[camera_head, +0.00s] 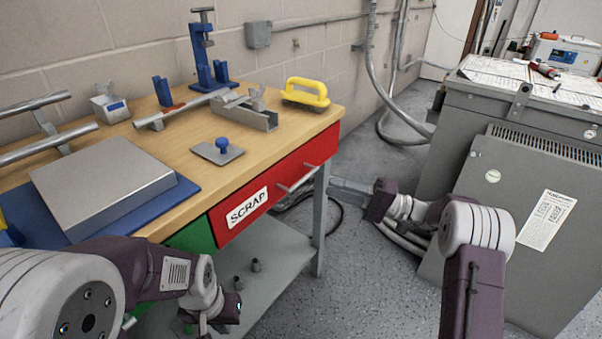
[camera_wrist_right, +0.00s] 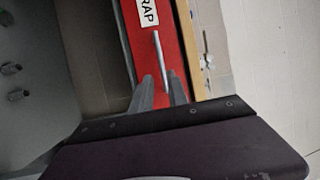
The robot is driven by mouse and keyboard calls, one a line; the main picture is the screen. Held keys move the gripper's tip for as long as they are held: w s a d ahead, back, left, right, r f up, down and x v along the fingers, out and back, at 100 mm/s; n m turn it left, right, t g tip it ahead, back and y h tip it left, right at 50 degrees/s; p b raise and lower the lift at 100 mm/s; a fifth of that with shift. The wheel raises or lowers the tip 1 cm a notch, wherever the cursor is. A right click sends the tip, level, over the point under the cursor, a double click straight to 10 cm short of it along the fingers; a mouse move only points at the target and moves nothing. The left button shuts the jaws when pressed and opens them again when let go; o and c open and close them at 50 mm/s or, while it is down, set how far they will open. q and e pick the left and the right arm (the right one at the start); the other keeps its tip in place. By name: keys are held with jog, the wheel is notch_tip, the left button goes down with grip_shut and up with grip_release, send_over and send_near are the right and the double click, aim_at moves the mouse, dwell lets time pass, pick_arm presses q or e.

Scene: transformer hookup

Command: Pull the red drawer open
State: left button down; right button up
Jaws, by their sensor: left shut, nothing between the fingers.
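The red drawer (camera_head: 310,160) is in the workbench's front and looks closed, its face flush with the bench. It has a white SCRAP label and a grey bar handle (camera_head: 297,179). My right gripper (camera_head: 333,184) is just right of the handle, pointing at it. In the right wrist view, its two fingers (camera_wrist_right: 161,92) are apart, and the handle (camera_wrist_right: 161,58) shows ahead between them against the red front (camera_wrist_right: 175,42). I cannot tell whether the fingers touch the handle. My left gripper (camera_head: 210,322) is shut and empty, low in front of the bench.
The wooden bench top (camera_head: 180,150) holds a yellow-handled tool (camera_head: 306,92), a metal channel, a blue-knobbed plate (camera_head: 218,150) and a grey block (camera_head: 103,192). A green drawer (camera_head: 194,236) is left of the red one. A grey cabinet (camera_head: 520,210) stands right; floor lies between.

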aim_at(304, 177)
jog(key=b+x, duration=0.1)
jog(key=x, duration=0.1)
jog(key=b+x, duration=0.1)
jog(key=x, duration=0.2)
jog(key=b+x, duration=0.1)
jog(key=x, duration=0.2)
jog(key=shift+s+a+r, duration=0.2)
jog(key=shift+w+a+r, duration=0.1)
jog(key=shift+a+r, duration=0.05)
jog(key=shift+a, duration=0.15)
grip_shut()
dwell(0.9)
